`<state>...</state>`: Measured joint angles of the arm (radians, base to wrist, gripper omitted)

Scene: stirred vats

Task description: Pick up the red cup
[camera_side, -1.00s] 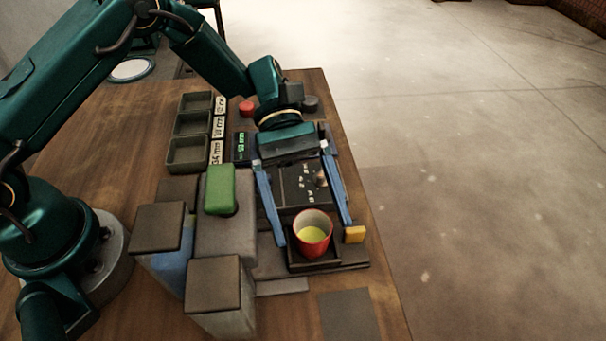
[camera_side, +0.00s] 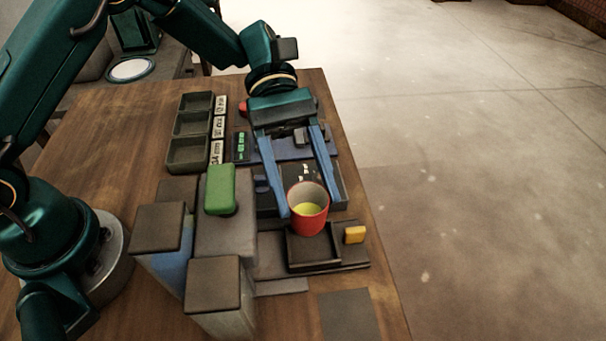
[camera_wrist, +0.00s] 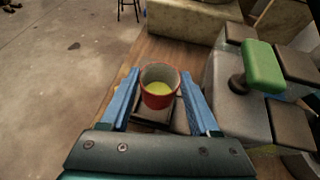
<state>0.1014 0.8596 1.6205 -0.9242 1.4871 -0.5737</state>
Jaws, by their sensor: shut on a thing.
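The red cup (camera_side: 309,213), with yellow contents inside, is between the blue fingers of my gripper (camera_side: 307,207) in the side view. The fingers are shut on it from both sides. The cup is upright and appears raised above the dark square tray (camera_side: 313,262), near the tray's far edge. In the wrist view the red cup (camera_wrist: 159,92) sits between the two finger ends of my gripper (camera_wrist: 160,92), with the dark tray partly hidden behind it.
A yellow block (camera_side: 355,234) is at the tray's right. A dark three-compartment bin (camera_side: 188,153) and a green-lit display (camera_side: 240,146) lie farther back. The table's right edge is close.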

